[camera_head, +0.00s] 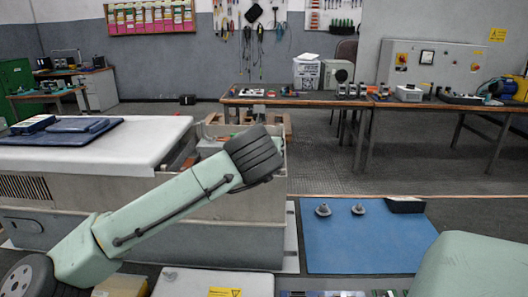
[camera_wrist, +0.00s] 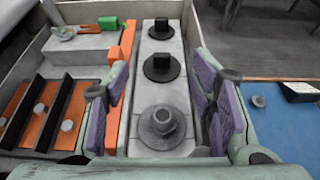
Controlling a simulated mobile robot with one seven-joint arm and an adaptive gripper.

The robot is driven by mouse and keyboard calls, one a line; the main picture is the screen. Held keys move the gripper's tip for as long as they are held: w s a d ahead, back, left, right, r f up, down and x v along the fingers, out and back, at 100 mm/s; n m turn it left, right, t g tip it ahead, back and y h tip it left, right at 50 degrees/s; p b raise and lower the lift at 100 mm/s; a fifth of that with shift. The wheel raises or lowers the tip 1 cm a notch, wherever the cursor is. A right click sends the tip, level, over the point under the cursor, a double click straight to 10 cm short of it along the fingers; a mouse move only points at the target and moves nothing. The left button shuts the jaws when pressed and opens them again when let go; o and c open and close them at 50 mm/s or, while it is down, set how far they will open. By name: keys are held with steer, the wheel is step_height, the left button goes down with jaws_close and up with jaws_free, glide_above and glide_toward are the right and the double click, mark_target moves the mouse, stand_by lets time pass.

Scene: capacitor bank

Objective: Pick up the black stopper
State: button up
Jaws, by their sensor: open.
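In the wrist view, two black pieces stand on a light grey strip inside an open bin. Each has a round black base with a square block on top. The nearer black stopper (camera_wrist: 161,66) lies between and beyond my finger pads, and the farther one (camera_wrist: 160,30) stands past it. A grey round stopper (camera_wrist: 163,122) on the same strip is closest to me. My gripper (camera_wrist: 163,80) is open with its purple pads spread to either side, nothing held. Its gap to the pieces is hard to judge. The head view does not clearly show these stoppers.
The bin's left part holds orange panels (camera_wrist: 42,105) with black bars, plus orange and green blocks. To its right is a blue mat (camera_head: 365,245) with two grey pieces (camera_head: 323,210) and a black tray (camera_head: 405,205). A white-topped cabinet (camera_head: 90,150) stands left.

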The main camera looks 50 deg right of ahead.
steer(key=p+x, duration=0.1)
steer(key=x, duration=0.3)
steer(key=shift+d, duration=0.2)
steer(key=shift+c, duration=0.2)
steer(key=c, duration=0.8)
